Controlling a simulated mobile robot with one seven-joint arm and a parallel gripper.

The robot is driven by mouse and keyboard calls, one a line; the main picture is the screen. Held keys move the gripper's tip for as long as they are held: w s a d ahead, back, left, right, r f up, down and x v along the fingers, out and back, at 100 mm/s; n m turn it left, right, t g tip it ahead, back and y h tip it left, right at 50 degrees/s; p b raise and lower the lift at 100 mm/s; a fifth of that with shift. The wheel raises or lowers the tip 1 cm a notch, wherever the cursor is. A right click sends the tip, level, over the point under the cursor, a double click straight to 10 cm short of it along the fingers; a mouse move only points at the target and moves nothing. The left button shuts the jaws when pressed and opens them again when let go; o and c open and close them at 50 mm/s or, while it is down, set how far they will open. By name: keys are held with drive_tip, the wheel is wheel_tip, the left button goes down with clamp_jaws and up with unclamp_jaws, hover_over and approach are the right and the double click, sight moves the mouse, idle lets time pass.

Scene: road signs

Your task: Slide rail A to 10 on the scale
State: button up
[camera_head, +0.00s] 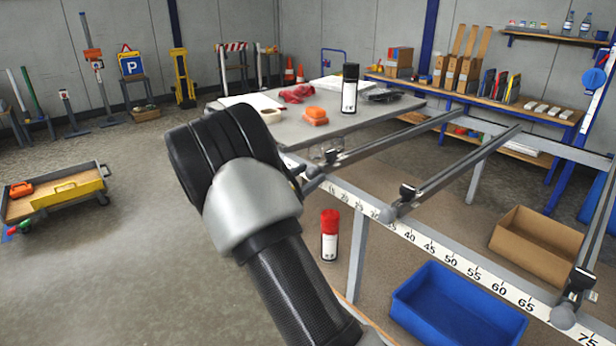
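A white scale strip (440,252) runs along the front edge of a grey frame, with numbers rising to the right from about 15 to 75. Three rails lie across the frame. The left rail (395,142) has its front end near the low numbers, left of 15. The middle rail (465,162) ends between 30 and 40, with a dark clamp on it. The right rail (600,225) ends between 65 and 75. I cannot read a letter on any rail. My arm covers the strip's left end, including any 10 mark. My gripper is not visible.
A cart (55,195) stands left; floor between is clear.

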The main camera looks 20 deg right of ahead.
idle(0.3)
drive_tip(key=p+v, duration=0.2)
drive_tip(key=v, duration=1.5)
drive_tip(key=shift+a+p, duration=0.25)
drive_tip(key=shift+p, duration=0.1)
drive_tip(key=shift+s, duration=0.1)
